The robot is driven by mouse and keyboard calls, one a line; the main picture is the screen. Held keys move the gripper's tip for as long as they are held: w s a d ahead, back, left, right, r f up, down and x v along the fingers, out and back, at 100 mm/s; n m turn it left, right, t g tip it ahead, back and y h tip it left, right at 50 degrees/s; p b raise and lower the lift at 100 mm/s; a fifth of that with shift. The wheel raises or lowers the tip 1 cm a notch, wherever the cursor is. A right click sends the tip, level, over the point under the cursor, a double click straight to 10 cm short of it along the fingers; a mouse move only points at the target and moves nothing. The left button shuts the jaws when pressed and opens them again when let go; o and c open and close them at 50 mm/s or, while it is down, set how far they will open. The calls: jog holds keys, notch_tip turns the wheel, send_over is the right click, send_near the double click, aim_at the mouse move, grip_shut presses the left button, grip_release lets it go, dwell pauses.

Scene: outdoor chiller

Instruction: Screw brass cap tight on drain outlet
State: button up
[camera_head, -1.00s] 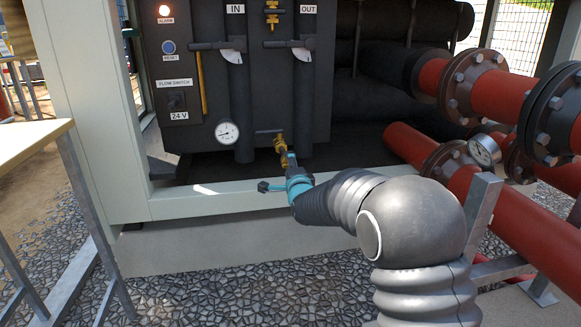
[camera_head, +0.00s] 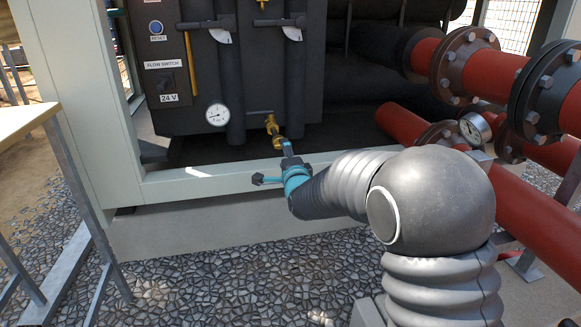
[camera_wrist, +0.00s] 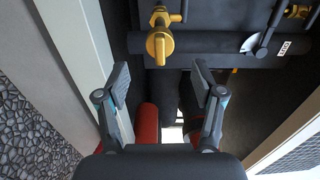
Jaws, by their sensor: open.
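The brass drain outlet (camera_head: 272,126) sticks out low on the front of the dark chiller, below the pipes. In the wrist view, brass fittings (camera_wrist: 160,16) lead to a round brass end with a flat tab (camera_wrist: 159,46). I cannot tell whether this end is the cap or part of the outlet's valve. My gripper (camera_head: 286,147) is just in front of the outlet in the head view. In the wrist view, my gripper (camera_wrist: 161,82) is open, with nothing between its fingers. The brass end lies beyond the fingertips, above the gap between them.
A pale frame beam (camera_head: 210,181) runs in front of the chiller, below my arm. A pressure gauge (camera_head: 217,114) hangs left of the outlet. Red flanged pipes (camera_head: 520,215) crowd the right. A table (camera_head: 28,117) stands at left. Paving in front is clear.

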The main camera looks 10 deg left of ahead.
jog(key=v, duration=0.6)
jog(key=shift+s, duration=0.3)
jog(key=shift+d, duration=0.2)
